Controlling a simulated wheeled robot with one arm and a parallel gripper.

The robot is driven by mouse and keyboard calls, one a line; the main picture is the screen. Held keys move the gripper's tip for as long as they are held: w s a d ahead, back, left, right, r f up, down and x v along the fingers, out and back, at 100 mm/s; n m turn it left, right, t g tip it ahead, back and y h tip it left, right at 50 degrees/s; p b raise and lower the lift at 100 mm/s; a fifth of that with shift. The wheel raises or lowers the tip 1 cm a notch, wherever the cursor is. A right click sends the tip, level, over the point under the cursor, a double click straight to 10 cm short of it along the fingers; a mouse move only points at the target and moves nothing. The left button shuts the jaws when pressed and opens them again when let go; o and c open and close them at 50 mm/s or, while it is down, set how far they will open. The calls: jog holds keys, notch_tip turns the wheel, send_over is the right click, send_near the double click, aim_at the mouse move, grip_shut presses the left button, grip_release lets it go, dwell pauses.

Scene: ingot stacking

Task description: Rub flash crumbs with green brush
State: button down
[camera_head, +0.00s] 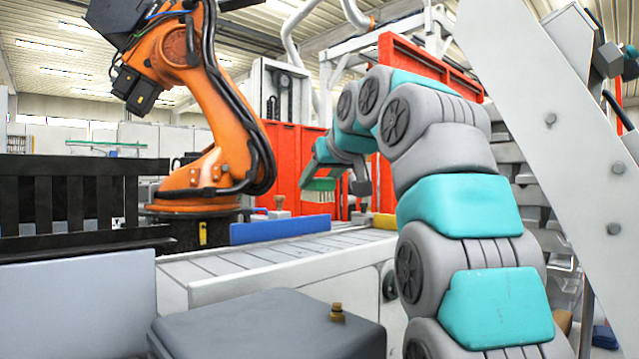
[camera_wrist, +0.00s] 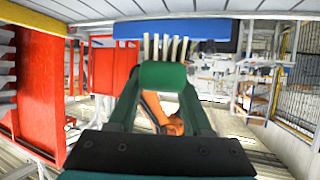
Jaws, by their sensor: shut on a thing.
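The green brush (camera_wrist: 162,76) is held between my gripper's (camera_wrist: 161,88) two dark green fingers in the wrist view. Its pale bristles (camera_wrist: 165,46) point up in that picture, toward a blue bar (camera_wrist: 170,28), and a gap to it cannot be judged. In the head view, my gripper (camera_head: 322,172) is at the end of my arm, above the slatted conveyor (camera_head: 270,250). The brush (camera_head: 319,185) shows there as a small green block with pale bristles pointing down. I cannot make out any flash crumbs in either view.
The blue bar (camera_head: 280,229) stands along the conveyor's far side, with a yellow block (camera_head: 384,221) to its right. An orange robot arm (camera_head: 215,165) stands behind at the left. A grey box (camera_head: 268,325) with a brass knob (camera_head: 337,312) is in front.

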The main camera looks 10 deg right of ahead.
jog(key=w+d+p, duration=0.1)
jog(key=w+p, duration=0.4)
jog(key=w, duration=0.3)
jog(key=shift+d+r, duration=0.3)
jog(key=shift+r, duration=0.1)
dwell(1.0)
jog(key=shift+w, duration=0.1)
jog(key=shift+w, duration=0.15)
